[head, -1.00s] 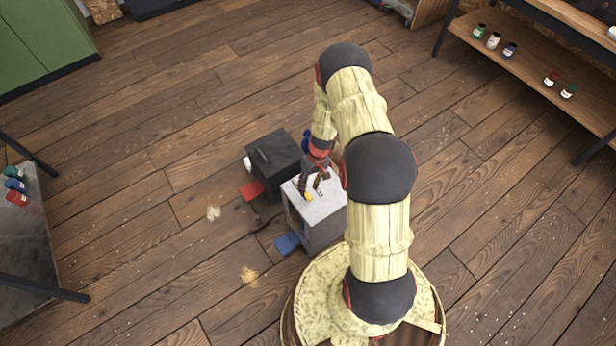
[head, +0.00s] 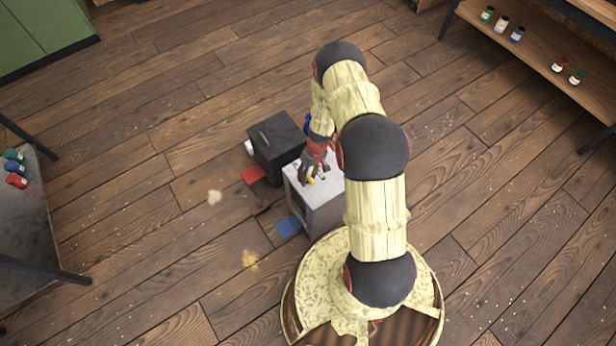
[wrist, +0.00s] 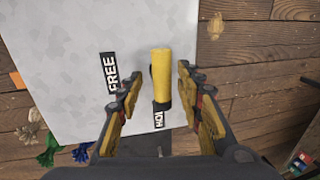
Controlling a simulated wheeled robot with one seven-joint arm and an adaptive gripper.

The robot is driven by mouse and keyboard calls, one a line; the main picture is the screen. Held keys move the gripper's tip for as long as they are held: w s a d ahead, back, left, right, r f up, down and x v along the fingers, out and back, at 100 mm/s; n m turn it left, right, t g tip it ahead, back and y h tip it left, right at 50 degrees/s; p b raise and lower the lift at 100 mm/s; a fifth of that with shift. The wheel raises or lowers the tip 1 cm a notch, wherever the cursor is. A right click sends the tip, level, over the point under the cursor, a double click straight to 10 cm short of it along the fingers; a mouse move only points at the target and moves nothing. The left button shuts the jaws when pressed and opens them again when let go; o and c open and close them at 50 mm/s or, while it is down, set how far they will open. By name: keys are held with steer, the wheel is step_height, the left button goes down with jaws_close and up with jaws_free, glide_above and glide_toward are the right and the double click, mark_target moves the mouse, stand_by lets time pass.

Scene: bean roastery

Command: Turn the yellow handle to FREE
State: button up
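The yellow handle (wrist: 161,78) stands out from the pale grey top of a box (wrist: 70,60). In the wrist view its lower end lies right by the label reading HOLD, partly covered (wrist: 159,117). The FREE label (wrist: 110,72) is to its left, apart from the handle. My gripper (wrist: 158,74) is open, with one finger on each side of the handle and a visible gap on both sides. In the head view the box (head: 322,210) stands in front of my base, and my gripper (head: 311,177) is at its top, mostly hiding the handle.
A black box (head: 277,140) stands just behind the pale box. A red piece (head: 253,175) and a blue piece (head: 288,227) lie on the floor beside them. A shelf with jars (head: 540,55) is at the right, a grey table (head: 25,230) at the left. The floor between is mostly clear.

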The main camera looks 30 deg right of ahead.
steer(key=c, duration=0.3)
jaws_close()
stand_by(0.3)
